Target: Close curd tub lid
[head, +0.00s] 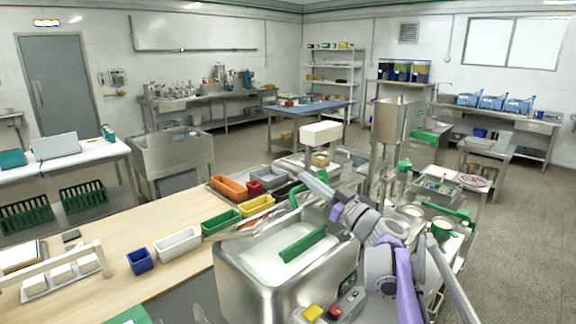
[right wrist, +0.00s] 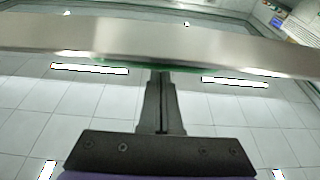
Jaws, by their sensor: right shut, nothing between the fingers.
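The curd tub (head: 230,271) is a large steel vat at the lower middle of the head view, open at the top with white contents. A green bar (head: 303,244) lies across its opening. My left gripper is out of view.
A wooden table (head: 185,275) with coloured bins stands left of the tub. A small box with yellow and red buttons (head: 313,312) is at the tub's front. A side table with a green cup (head: 443,229) stands right. Open floor (head: 530,230) lies further right.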

